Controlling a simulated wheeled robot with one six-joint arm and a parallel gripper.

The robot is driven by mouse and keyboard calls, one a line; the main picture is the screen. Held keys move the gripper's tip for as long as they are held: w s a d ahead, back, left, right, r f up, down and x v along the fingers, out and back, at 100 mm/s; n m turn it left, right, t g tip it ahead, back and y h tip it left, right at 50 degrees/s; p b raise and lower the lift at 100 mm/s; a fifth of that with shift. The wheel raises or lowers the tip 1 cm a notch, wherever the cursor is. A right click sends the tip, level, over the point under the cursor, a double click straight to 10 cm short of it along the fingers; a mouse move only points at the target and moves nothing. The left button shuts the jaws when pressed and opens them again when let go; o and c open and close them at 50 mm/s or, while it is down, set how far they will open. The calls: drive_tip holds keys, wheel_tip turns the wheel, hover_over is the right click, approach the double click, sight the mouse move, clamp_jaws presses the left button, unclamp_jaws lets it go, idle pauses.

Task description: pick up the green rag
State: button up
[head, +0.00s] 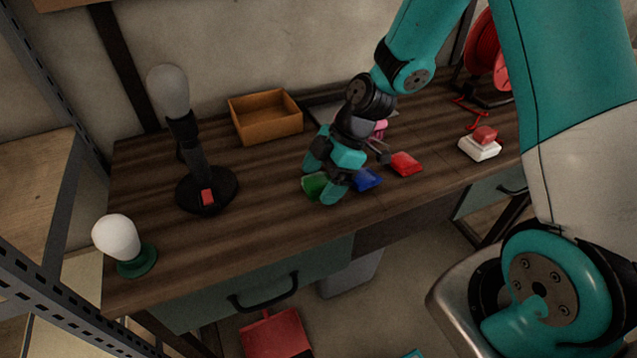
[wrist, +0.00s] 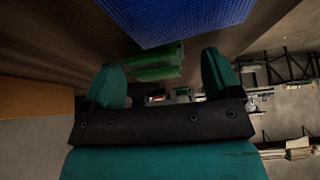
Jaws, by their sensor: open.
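The green rag (head: 315,184) lies on the wooden workbench, partly hidden by my gripper in the head view. My gripper (head: 319,185) is low over the bench, open, with one finger on either side of the rag. In the wrist view the green rag (wrist: 156,65) shows between and beyond the two open fingers (wrist: 162,80). I cannot tell whether the fingers touch it. A blue rag (head: 367,179) lies just right of the gripper, and it fills the top of the wrist view (wrist: 175,18).
A red rag (head: 406,163) lies right of the blue one. A wooden box (head: 265,117) stands behind left. A lamp (head: 205,185) and a white bulb on a green base (head: 118,240) stand left. A red button on a white base (head: 481,146) is right.

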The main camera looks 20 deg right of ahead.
drive_tip(key=shift+f, duration=0.1)
drive_tip(key=shift+c, duration=0.4)
drive_tip(key=c, duration=1)
drive_tip(key=shift+o, duration=0.2)
